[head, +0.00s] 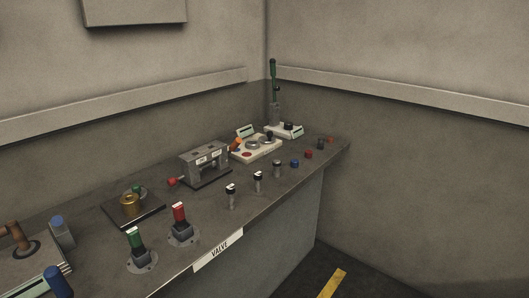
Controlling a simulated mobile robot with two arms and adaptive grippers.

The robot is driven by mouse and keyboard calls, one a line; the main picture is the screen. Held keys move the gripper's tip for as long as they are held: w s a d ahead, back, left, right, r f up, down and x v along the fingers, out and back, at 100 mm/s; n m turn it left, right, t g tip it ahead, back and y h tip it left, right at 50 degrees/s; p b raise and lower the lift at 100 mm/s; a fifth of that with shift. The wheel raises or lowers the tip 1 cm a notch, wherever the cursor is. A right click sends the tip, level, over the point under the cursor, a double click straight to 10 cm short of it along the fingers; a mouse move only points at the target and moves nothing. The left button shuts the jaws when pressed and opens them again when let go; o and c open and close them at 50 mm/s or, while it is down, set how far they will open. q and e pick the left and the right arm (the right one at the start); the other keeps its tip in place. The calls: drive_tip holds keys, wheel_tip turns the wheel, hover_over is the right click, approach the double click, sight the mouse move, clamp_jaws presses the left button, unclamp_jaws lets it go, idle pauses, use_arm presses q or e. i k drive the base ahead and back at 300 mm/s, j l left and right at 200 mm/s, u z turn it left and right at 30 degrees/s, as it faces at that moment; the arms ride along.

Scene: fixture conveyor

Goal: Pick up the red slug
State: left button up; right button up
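Several small short cylinders stand in a row near the right end of the grey bench. One is red (309,154), and a smaller-looking red one (330,140) stands farther back by the bench corner. A blue cylinder (295,163) and a dark blue one (321,144) stand beside them. I cannot tell for sure which red piece is the red slug. Neither of my grippers is in view, and nothing is seen touching these pieces.
The bench (205,222) also carries a green-handled lever (274,85), a pale fixture plate (262,150), a grey block fixture (204,164), a brass cylinder (130,205), and green (135,240) and red (180,215) switches. Walls close in behind and right.

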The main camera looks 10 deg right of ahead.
sight(309, 154)
drive_tip(key=i+l+u, duration=0.25)
drive_tip(key=l, duration=0.15)
drive_tip(key=i+l+u, duration=0.1)
drive_tip(key=l+u, duration=0.45)
drive_tip(key=l, duration=0.25)
drive_tip(key=i+l+u, duration=0.25)
drive_tip(key=l, duration=0.2)
drive_tip(key=k, duration=0.1)
